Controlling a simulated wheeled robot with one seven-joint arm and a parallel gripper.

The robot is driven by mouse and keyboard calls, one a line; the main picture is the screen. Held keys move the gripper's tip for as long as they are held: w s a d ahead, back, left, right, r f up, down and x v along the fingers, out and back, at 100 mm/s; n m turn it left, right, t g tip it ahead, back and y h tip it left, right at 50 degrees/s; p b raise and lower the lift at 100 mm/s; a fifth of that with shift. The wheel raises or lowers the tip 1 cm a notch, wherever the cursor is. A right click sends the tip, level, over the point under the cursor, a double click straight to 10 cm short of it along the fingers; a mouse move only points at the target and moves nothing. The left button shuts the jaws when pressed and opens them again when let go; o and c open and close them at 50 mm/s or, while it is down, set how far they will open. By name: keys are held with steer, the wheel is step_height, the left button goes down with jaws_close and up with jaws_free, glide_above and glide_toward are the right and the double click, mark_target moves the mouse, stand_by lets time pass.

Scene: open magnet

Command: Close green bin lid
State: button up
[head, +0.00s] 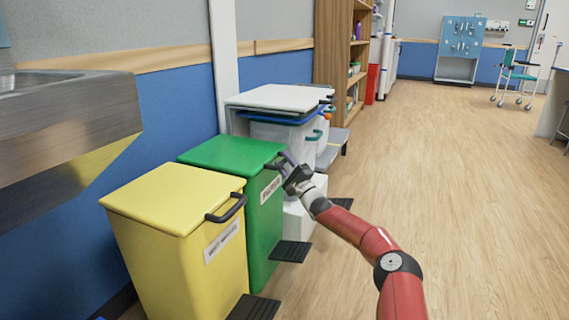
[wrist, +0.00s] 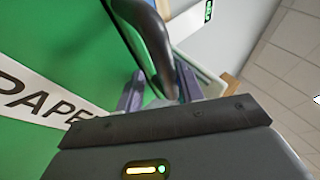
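The green bin (head: 262,225) stands behind the yellow one, with a white label on its front. Its green lid (head: 225,152) lies flat on top and looks shut. The lid's dark handle (head: 277,163) is at the front edge, partly hidden by my gripper (head: 286,162). In the wrist view, the handle (wrist: 153,45) comes down between the two grey-purple fingers of my gripper (wrist: 160,88). The fingers are apart, with a gap showing beside the handle. I cannot tell whether either finger touches it. The green front and "PAPE" label (wrist: 35,100) fill the left of this view.
A yellow bin (head: 180,255) with its lid down stands in front of the green one. A white-lidded bin (head: 280,98) stands behind. Black pedals (head: 291,251) stick out at floor level. A metal sink (head: 70,110) juts out at left.

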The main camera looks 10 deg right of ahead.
steer(key=shift+s+d+f, duration=0.2)
steer(key=shift+s+d, duration=0.2)
steer(key=v, duration=0.6)
steer(key=shift+s+f+p, duration=0.2)
steer(key=shift+s+p, duration=0.1)
steer(key=shift+p, duration=0.1)
steer(key=shift+d, duration=0.1)
